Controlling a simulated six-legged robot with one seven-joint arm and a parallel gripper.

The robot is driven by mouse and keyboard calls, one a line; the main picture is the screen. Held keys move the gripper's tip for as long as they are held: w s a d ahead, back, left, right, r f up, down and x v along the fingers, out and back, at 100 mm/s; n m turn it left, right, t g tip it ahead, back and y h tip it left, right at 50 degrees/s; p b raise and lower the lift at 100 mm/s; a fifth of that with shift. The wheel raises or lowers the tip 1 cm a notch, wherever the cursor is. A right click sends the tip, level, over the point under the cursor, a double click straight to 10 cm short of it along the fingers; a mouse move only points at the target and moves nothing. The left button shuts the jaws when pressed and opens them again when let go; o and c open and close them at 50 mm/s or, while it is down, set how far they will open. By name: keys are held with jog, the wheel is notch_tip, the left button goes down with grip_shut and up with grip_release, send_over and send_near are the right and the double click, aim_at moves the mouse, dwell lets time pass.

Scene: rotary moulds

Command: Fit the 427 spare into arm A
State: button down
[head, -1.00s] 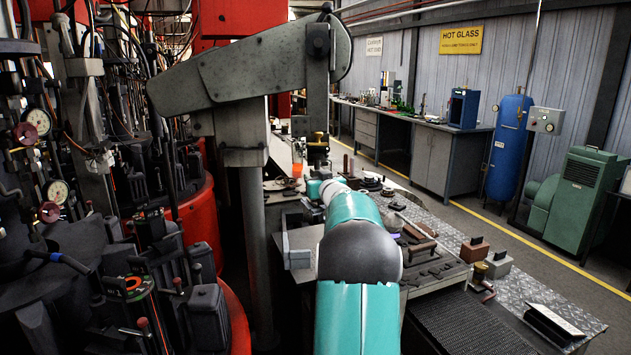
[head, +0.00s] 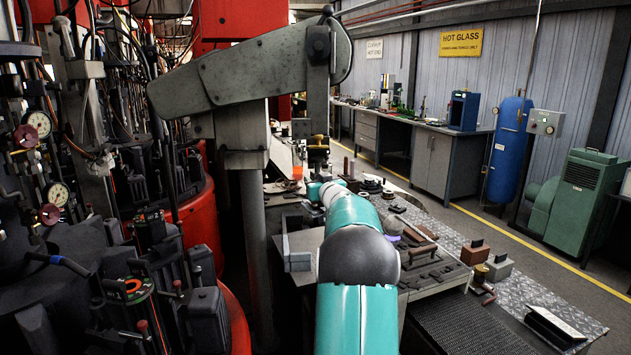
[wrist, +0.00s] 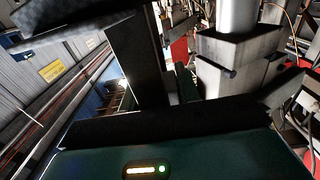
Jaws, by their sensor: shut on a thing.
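My gripper shows in the wrist view (wrist: 160,100) as a dark green body with lit indicators and dark jaw parts above it. It is shut on a dark piece (wrist: 62,14), seen close up at the top left. I read no number on it, and the jaws hide much of it. In the head view my teal arm reaches forward and hides the jaws. A large grey machine arm (head: 245,72) crosses above, on a post. Its hanging end has a brass-coloured fitting (head: 318,141) just beyond my wrist. I cannot read which arm is A.
Black and red rotary machinery (head: 150,235) fills the left. The grey post (head: 255,225) stands close left of my arm. A bench (head: 465,315) on the right carries tools and small blocks (head: 476,252). A blue tank (head: 509,150) and open floor lie farther right.

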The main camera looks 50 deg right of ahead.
jog(key=shift+f, duration=0.1)
dwell(0.3)
jog(key=c, duration=1.1)
grip_release()
jog(key=shift+o, duration=0.9)
jog(key=shift+f, duration=0.2)
jog(key=v, duration=1.4)
jog(key=shift+d+r, duration=0.1)
